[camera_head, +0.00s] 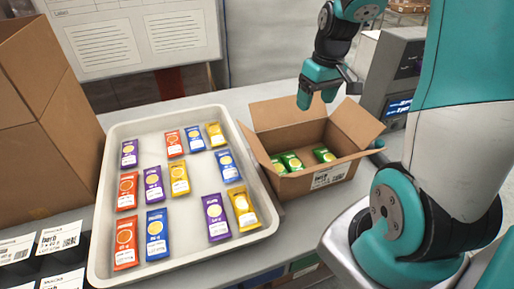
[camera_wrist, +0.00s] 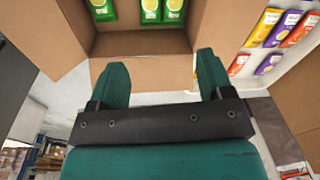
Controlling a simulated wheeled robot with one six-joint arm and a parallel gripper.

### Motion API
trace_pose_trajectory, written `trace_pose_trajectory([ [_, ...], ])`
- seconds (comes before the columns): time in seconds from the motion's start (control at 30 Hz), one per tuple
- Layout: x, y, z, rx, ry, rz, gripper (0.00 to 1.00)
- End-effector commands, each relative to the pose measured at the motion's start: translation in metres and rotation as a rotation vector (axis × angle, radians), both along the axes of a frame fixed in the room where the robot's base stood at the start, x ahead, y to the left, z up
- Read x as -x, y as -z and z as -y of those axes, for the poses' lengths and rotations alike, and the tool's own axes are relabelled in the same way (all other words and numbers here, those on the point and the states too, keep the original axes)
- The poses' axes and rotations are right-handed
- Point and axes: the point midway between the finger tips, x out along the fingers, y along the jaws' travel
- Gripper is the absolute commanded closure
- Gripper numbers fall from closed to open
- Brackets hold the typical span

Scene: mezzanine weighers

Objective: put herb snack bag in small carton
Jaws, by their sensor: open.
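Three green snack bags, which look like the herb ones, lie inside the small carton (camera_head: 308,181). In the head view one green bag (camera_head: 325,155) lies at the right and two lie side by side at the left. The same green bags (camera_wrist: 150,10) show at the top of the wrist view, past the carton's cardboard flap (camera_wrist: 140,45). My gripper (camera_head: 322,97) is open and empty above the carton's back edge. Its two teal fingers (camera_wrist: 158,85) are apart with nothing between them. No green bag shows in the tray.
A tall brown box (camera_head: 45,120) stands at the far left. A grey weigher with a display (camera_head: 392,75) stands behind right. The carton's flaps stand open.

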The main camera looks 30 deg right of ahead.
Motion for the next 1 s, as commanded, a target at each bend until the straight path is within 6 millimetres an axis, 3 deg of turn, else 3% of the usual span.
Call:
trace_pose_trajectory([
  [0.03,-0.001,-0.018,-0.053,-0.024,-0.099,0.033,0.27],
  [0.1,0.012,-0.037,-0.118,-0.073,-0.218,0.058,0.27],
  [0.2,0.049,-0.057,-0.196,-0.141,-0.378,0.079,0.27],
  [0.33,0.105,-0.072,-0.257,-0.213,-0.542,0.079,0.27],
  [0.4,0.128,-0.076,-0.274,-0.239,-0.602,0.073,0.27],
  [0.53,0.150,-0.079,-0.289,-0.262,-0.653,0.066,0.27],
  [0.83,0.152,-0.078,-0.289,-0.264,-0.656,0.065,0.27],
  [0.97,0.151,-0.060,-0.289,-0.264,-0.656,0.065,0.27],
  [1.0,0.151,-0.053,-0.289,-0.265,-0.655,0.065,0.31],
])
